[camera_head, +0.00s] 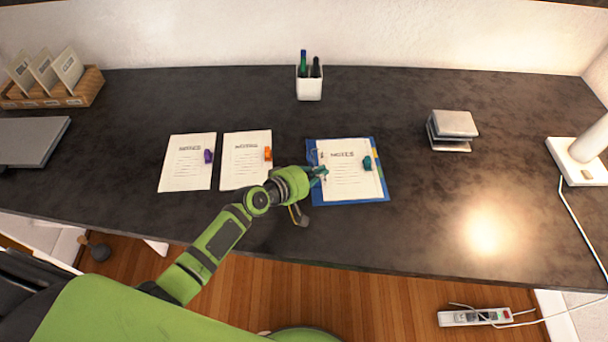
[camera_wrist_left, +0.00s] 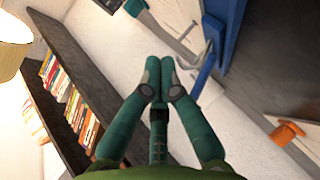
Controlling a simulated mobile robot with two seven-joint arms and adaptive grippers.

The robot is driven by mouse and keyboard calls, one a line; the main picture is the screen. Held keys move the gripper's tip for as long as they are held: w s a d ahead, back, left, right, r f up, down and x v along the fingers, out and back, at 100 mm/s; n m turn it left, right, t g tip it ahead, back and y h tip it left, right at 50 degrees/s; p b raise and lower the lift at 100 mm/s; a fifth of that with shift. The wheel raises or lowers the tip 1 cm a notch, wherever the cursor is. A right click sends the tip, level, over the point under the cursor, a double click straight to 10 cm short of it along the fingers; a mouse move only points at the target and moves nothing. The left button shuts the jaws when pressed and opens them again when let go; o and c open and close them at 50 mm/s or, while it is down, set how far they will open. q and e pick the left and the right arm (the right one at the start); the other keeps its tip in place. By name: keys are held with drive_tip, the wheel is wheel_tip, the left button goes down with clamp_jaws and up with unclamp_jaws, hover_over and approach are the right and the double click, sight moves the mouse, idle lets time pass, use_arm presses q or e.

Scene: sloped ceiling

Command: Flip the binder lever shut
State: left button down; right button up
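An open blue binder (camera_head: 350,202) lies on the dark desk with a NOTES page (camera_head: 345,183) in it. The binder's small metal lever mechanism (camera_head: 321,156) is at its left side, partly hidden by my left gripper. In the left wrist view a bent metal lever (camera_wrist_left: 207,54) stands out beside the blue binder (camera_wrist_left: 230,35). My left gripper (camera_head: 322,171) is over the binder's left edge, beside the lever. In the wrist view its fingertips (camera_wrist_left: 160,70) are together with nothing seen between them, apart from the lever. My right gripper is out of view.
Two loose NOTES sheets (camera_head: 186,172) (camera_head: 246,170) with purple and orange clips lie left of the binder. A teal clip (camera_head: 367,163) is on the binder page. A pen cup (camera_head: 310,88) stands behind, a metal hole punch (camera_head: 453,127) to the right.

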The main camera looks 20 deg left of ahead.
use_arm(q)
drive_tip(key=shift+r, duration=0.1)
idle(0.6)
drive_tip(key=shift+r+p, duration=0.75)
drive_tip(key=shift+p, duration=0.05)
